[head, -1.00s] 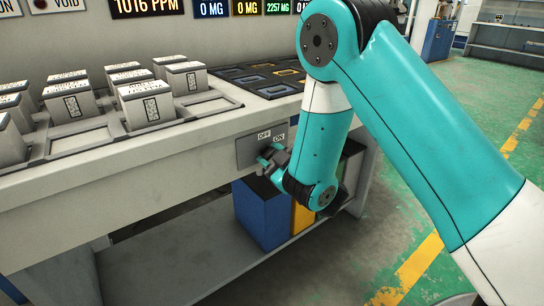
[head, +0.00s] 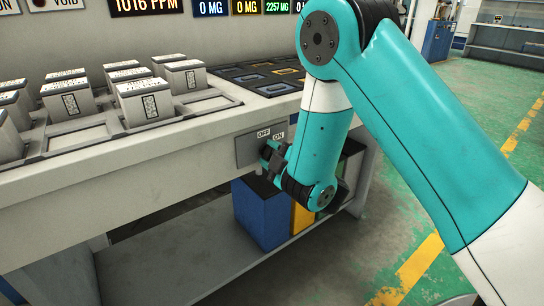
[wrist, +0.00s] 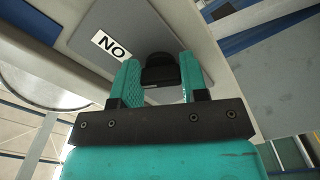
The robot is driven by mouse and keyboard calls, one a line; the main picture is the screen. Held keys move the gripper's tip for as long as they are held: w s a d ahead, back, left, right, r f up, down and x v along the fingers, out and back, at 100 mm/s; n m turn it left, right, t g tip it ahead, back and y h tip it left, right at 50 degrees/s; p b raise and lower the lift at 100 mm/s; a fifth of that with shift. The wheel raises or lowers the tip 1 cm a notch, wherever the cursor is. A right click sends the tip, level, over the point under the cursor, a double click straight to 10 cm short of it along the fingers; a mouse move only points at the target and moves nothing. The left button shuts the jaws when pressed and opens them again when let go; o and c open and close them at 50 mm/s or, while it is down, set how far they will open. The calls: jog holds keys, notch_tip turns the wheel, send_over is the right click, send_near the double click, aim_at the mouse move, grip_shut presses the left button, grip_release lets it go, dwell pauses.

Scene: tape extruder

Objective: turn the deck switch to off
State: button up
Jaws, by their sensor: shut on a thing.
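The deck switch plate (head: 247,150) is a grey panel on the front face of the bench, with OFF and ON labels at its upper right. In the wrist view the plate (wrist: 185,35) shows the ON label upside down. The black switch knob (wrist: 160,70) stands out from the plate between the two teal fingers of my gripper (wrist: 158,78). My gripper is shut on the knob. In the head view my gripper (head: 270,157) covers the knob, so I cannot tell which label it points to.
White blocks (head: 145,102) with printed labels stand in the bench-top tray on the left. A dark slotted tray (head: 262,78) is to the right. Blue (head: 262,215) and yellow (head: 303,218) bins stand below on the lower shelf. The green floor at right is open.

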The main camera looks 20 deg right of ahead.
jog(key=n+b, duration=0.1)
jog(key=n, duration=0.4)
jog(key=shift+n, duration=0.3)
dwell(0.4)
jog(key=o, duration=0.9)
jog(key=shift+r, duration=0.1)
jog(key=shift+s+d, duration=0.1)
